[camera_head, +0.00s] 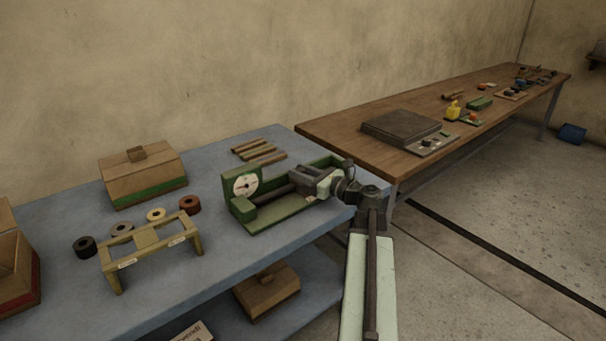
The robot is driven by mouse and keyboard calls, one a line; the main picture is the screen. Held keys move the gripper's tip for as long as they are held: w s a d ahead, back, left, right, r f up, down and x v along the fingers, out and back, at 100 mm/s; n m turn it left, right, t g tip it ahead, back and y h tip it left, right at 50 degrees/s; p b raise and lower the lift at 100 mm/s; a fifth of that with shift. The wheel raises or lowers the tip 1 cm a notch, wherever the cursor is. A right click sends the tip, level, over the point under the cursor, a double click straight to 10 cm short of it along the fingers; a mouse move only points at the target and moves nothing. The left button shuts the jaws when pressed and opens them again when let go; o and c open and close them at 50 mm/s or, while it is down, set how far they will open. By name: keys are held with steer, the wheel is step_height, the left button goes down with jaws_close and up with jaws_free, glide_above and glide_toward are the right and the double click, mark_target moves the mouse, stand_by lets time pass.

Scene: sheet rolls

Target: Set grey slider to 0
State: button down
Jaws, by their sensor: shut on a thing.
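A green device (286,223) with a round white dial (245,185) stands on the near blue-grey table. A dark bar (276,191) runs from beside the dial towards my gripper. My gripper (304,179) reaches in from the right over the device, its dark fingers pointing towards the dial. It is shut on what appears to be the grey slider, which the fingers mostly hide. The dial's marks are too small to read, so I cannot tell the slider's setting.
A wooden stand (150,242) and several small rolls (156,214) are at the left. A cardboard-coloured box (142,174) stands behind them. Wooden strips (259,151) lie behind the device. A long brown table (375,113) bears a grey plate (401,127).

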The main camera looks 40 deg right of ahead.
steer(key=shift+a+y, duration=0.3)
steer(key=shift+a, duration=0.15)
steer(key=c, duration=1.1)
jaws_free()
steer(key=shift+w+a, duration=0.1)
steer(key=shift+w, duration=0.05)
steer(key=shift+o, duration=0.2)
steer(key=shift+d, duration=0.25)
steer(key=shift+s+d, duration=0.1)
steer(key=shift+s, duration=0.25)
steer(key=v, duration=0.7)
steer(key=shift+s, duration=0.2)
